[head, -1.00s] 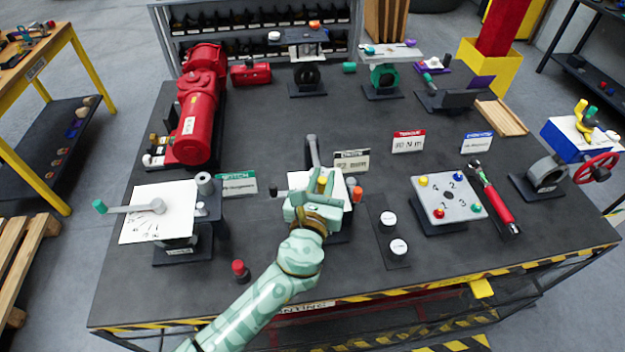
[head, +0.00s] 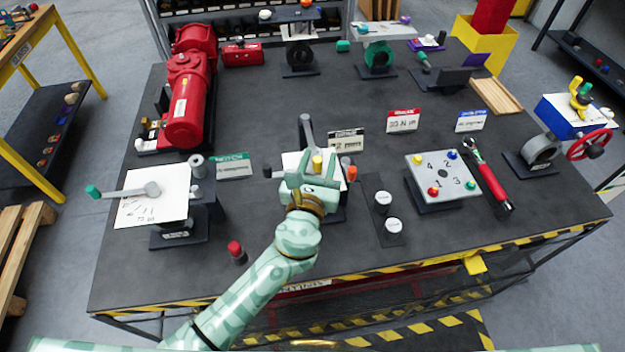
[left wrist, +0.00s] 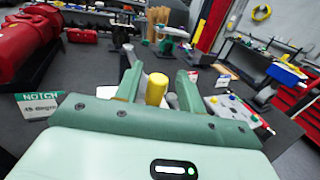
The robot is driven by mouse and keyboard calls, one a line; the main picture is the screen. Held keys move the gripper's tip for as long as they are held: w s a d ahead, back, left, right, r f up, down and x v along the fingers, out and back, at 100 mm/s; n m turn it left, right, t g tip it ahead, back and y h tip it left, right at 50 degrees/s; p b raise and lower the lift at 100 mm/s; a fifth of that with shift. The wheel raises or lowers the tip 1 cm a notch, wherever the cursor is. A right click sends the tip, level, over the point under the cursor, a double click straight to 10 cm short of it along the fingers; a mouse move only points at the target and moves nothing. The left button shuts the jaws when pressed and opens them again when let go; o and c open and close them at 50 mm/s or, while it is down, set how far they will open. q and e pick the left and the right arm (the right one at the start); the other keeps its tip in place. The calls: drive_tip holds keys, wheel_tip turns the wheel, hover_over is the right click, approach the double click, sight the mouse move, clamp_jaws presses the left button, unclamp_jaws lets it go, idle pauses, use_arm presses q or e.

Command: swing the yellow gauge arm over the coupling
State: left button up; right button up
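The yellow gauge arm's end shows as a yellow knob (head: 317,164) over a small white plate (head: 291,160) on the device at the table's middle. A grey lever (head: 306,131) stands up behind it. My left gripper (head: 311,182) is at the near side of the knob. In the left wrist view the yellow knob (left wrist: 156,89) stands between the fingers (left wrist: 160,88), with gaps on both sides. The gripper is open and not closed on it. My gripper hides the device's near part. I cannot make out which part is the coupling. My right gripper is not in view.
An orange knob (head: 351,173) stands close right of my gripper. A white dial plate with a green-tipped lever (head: 122,191) is at left. A numbered plate (head: 444,176) and a red-handled wrench (head: 495,190) are at right.

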use_arm(q)
drive_tip(key=s+a+b, duration=0.1)
drive_tip(key=s+a, duration=0.2)
drive_tip(key=s, duration=1.2)
drive_tip(key=shift+s+b, duration=0.25)
drive_tip(key=shift+b, duration=0.05)
